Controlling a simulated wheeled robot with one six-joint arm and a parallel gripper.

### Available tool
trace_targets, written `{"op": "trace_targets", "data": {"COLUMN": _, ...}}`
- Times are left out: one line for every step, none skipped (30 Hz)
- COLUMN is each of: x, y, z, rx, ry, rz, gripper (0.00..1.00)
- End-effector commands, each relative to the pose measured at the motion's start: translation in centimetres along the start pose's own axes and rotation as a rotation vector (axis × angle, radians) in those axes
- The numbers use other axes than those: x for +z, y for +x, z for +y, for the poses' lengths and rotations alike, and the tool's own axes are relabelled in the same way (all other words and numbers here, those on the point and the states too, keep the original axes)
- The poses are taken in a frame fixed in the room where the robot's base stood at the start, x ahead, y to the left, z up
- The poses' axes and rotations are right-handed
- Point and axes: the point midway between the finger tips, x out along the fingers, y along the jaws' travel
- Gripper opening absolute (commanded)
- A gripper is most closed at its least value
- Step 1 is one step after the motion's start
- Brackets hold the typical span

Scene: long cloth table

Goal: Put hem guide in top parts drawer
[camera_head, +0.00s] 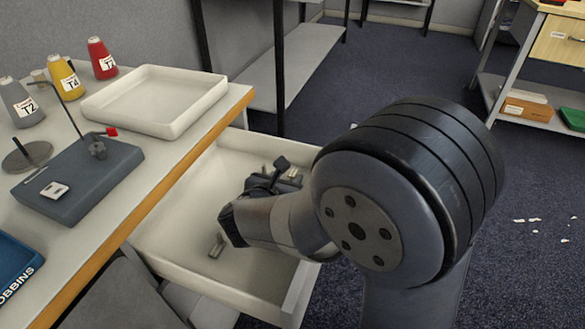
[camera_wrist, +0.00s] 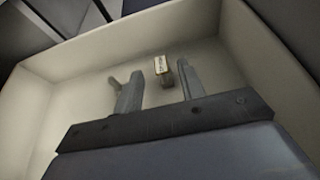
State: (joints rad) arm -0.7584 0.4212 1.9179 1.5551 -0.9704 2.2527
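The open white drawer (camera_head: 170,235) is pulled out from under the table's right edge; its pale walls fill the wrist view (camera_wrist: 60,65). My gripper (camera_head: 222,236) is low inside the drawer. In the wrist view its two grey fingers (camera_wrist: 159,90) are spread apart. A small piece with a pale, marked top and a darker lower part, perhaps the hem guide (camera_wrist: 161,65), lies on the drawer floor ahead of the gap, seemingly untouched. A small knob-like bit (camera_wrist: 114,82) shows beside the left finger. My arm hides part of the drawer in the head view.
On the table stand an empty white tray (camera_head: 105,109), a grey-blue base plate (camera_head: 95,180), grey, yellow and red thread cones (camera_head: 100,58) and a blue tray (camera_head: 15,270). Another bench with a wooden drawer (camera_head: 560,42) is at right. Pale scraps (camera_head: 533,220) lie on the carpet.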

Motion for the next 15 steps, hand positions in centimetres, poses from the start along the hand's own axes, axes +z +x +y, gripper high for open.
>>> {"op": "trace_targets", "data": {"x": 0.3, "y": -1.4, "z": 0.1, "rx": 0.005, "ry": -0.001, "rz": -0.001, "gripper": 0.38}}
{"op": "trace_targets", "data": {"x": 0.3, "y": -2.0, "z": 0.1, "rx": 0.005, "ry": -0.002, "rz": -0.001, "gripper": 0.38}}
{"op": "trace_targets", "data": {"x": 0.3, "y": -2.7, "z": 0.1, "rx": 0.004, "ry": -0.001, "rz": -0.001, "gripper": 0.38}}
{"op": "trace_targets", "data": {"x": 0.3, "y": -3.2, "z": 0.1, "rx": 0.005, "ry": -0.001, "rz": -0.001, "gripper": 0.38}}
{"op": "trace_targets", "data": {"x": 0.2, "y": -3.7, "z": 0.1, "rx": 0.005, "ry": 0.000, "rz": -0.001, "gripper": 0.38}}
{"op": "trace_targets", "data": {"x": 0.2, "y": -4.3, "z": 0.1, "rx": 0.003, "ry": -0.001, "rz": -0.001, "gripper": 0.38}}
{"op": "trace_targets", "data": {"x": 0.2, "y": -4.7, "z": 0.1, "rx": 0.003, "ry": -0.001, "rz": -0.001, "gripper": 0.38}}
{"op": "trace_targets", "data": {"x": 0.1, "y": -5.0, "z": 0.1, "rx": 0.003, "ry": -0.001, "rz": -0.001, "gripper": 0.38}}
{"op": "trace_targets", "data": {"x": 0.1, "y": -5.5, "z": 0.1, "rx": 0.003, "ry": 0.000, "rz": 0.000, "gripper": 0.38}}
{"op": "trace_targets", "data": {"x": 0.1, "y": -5.7, "z": 0.1, "rx": 0.002, "ry": 0.000, "rz": -0.001, "gripper": 0.38}}
{"op": "trace_targets", "data": {"x": 0.1, "y": -5.9, "z": 0.0, "rx": 0.001, "ry": 0.001, "rz": -0.001, "gripper": 0.38}}
{"op": "trace_targets", "data": {"x": 0.1, "y": -6.2, "z": 0.0, "rx": 0.001, "ry": 0.001, "rz": -0.001, "gripper": 0.38}}
{"op": "trace_targets", "data": {"x": 0.1, "y": -6.3, "z": 0.1, "rx": 0.002, "ry": 0.000, "rz": -0.001, "gripper": 0.38}}
{"op": "trace_targets", "data": {"x": 0.1, "y": -6.4, "z": 0.0, "rx": 0.001, "ry": 0.000, "rz": -0.001, "gripper": 0.38}}
{"op": "trace_targets", "data": {"x": 0.0, "y": -6.5, "z": 0.0, "rx": 0.001, "ry": 0.000, "rz": -0.001, "gripper": 0.38}}
